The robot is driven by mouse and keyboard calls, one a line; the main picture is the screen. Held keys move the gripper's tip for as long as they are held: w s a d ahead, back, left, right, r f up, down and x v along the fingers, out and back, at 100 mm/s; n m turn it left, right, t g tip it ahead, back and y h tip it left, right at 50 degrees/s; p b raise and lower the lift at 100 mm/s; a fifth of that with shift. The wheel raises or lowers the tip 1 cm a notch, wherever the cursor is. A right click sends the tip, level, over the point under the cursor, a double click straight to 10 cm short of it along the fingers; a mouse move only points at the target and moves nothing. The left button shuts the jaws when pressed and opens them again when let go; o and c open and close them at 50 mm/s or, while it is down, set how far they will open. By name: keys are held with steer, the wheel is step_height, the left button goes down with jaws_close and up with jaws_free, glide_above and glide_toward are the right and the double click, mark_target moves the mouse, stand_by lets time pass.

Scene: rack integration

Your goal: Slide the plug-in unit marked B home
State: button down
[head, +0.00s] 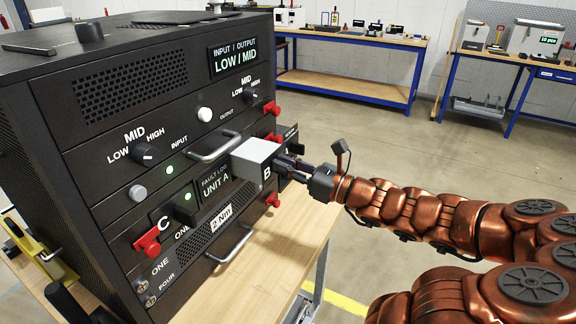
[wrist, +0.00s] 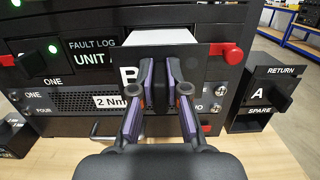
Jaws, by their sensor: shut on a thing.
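The plug-in unit marked B (head: 257,151) is a pale grey box with a black front plate. In the head view it juts out from the dark rack (head: 110,110), its rear end at the rack face. How deep its rear sits is hidden. In the wrist view its front plate (wrist: 129,78) shows the letter B, with the pale top behind. My gripper (head: 285,164) is shut on the handle in the middle of that plate, also seen in the wrist view (wrist: 160,82). The fingers cover most of the handle.
Red latches stick out nearby, one right of the unit (wrist: 233,54). A unit marked C (head: 165,222) sits lower left in the rack. A black holder marked RETURN and SPARE (wrist: 246,118) stands to the right with a unit marked A (wrist: 262,90). Bare wooden bench (head: 290,240) lies in front.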

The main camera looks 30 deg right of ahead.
mark_target(255, 156)
steer(key=shift+x, duration=1.5)
steer(key=shift+f+b+x, duration=0.2)
steer(key=shift+b+x, duration=0.3)
steer(key=shift+x, duration=0.85)
steer(key=shift+f+b+x, duration=0.15)
steer(key=shift+b+x, duration=0.35)
steer(key=shift+x, duration=0.85)
steer(key=c, duration=1.1)
jaws_free()
steer(key=shift+s, duration=0.1)
steer(key=v, duration=1.1)
steer(key=shift+s+d, duration=0.25)
steer(key=shift+s, duration=0.1)
steer(key=shift+f, duration=0.1)
